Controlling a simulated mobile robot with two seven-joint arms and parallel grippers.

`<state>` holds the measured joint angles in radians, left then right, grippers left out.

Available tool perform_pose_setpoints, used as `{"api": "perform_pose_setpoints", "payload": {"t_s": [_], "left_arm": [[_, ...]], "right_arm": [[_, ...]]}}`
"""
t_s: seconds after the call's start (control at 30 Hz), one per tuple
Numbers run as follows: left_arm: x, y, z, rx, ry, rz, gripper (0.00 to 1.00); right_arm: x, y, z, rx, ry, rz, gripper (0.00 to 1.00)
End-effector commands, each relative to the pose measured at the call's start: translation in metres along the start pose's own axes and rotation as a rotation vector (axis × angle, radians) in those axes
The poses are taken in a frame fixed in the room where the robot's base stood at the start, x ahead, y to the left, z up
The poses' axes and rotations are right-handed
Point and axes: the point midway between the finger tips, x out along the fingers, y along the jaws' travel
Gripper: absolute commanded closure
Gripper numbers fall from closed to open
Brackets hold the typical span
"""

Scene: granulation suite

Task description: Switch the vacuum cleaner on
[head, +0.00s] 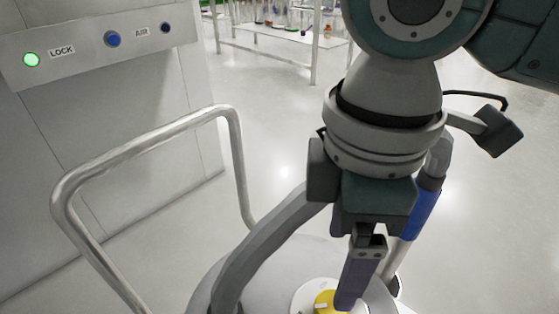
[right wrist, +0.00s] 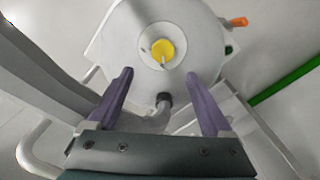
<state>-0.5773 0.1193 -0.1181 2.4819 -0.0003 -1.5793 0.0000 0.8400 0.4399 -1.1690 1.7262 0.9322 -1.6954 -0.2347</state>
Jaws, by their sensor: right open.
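The vacuum cleaner (head: 265,270) stands low at the bottom of the head view, a rounded grey body partly hidden by my right arm. On its top a yellow round knob (head: 322,300) sits in a pale disc, partly covered by a finger. In the right wrist view the vacuum's light top (right wrist: 125,40) and the yellow knob (right wrist: 162,50) show clearly, with a small pale mark on the knob. My right gripper (head: 347,302) points down over the top. Its purple fingers (right wrist: 160,78) are apart and empty, with the knob beyond the tips. I cannot tell contact. My left gripper is not in view.
A bent metal rail (head: 145,150) stands at left, before a grey panel with a green LOCK light (head: 32,60) and a blue AIR button (head: 112,39). A grey curved bar (head: 262,238) rises beside my gripper; a blue-sleeved tube (head: 420,212) stands right.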

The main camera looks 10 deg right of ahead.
Motion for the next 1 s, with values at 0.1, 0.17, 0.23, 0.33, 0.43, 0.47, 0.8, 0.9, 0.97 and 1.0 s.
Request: {"api": "perform_pose_setpoints", "payload": {"t_s": [0.1, 0.17, 0.23, 0.33, 0.43, 0.47, 0.8, 0.9, 0.97, 1.0], "left_arm": [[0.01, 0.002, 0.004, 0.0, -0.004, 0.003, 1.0], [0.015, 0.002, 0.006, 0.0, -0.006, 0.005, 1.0], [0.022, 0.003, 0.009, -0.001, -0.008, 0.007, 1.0], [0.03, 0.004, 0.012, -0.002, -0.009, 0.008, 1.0], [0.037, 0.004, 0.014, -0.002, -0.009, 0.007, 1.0], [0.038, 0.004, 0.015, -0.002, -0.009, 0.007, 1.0], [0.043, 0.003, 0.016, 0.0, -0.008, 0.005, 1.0], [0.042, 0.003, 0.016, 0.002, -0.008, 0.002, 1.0], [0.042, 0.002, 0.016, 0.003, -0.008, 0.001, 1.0], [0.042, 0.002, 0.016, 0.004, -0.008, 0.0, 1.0]], "right_arm": [[0.018, -0.001, 0.001, 0.0, -0.003, -0.002, 0.16], [0.03, 0.0, 0.001, 0.001, -0.003, -0.001, 0.16], [0.044, 0.0, 0.0, 0.001, -0.002, -0.001, 0.16], [0.064, -0.001, 0.0, -0.001, -0.002, -0.001, 0.16], [0.08, 0.0, 0.0, 0.0, -0.001, 0.001, 0.16], [0.084, 0.0, 0.0, 0.0, -0.001, 0.0, 0.16], [0.098, 0.0, 0.0, -0.002, 0.0, 0.002, 0.16], [0.098, 0.0, 0.0, -0.001, 0.0, 0.002, 0.16], [0.098, 0.0, 0.0, -0.001, 0.0, 0.002, 0.19], [0.098, 0.0, 0.0, -0.001, 0.001, 0.002, 0.24]]}}
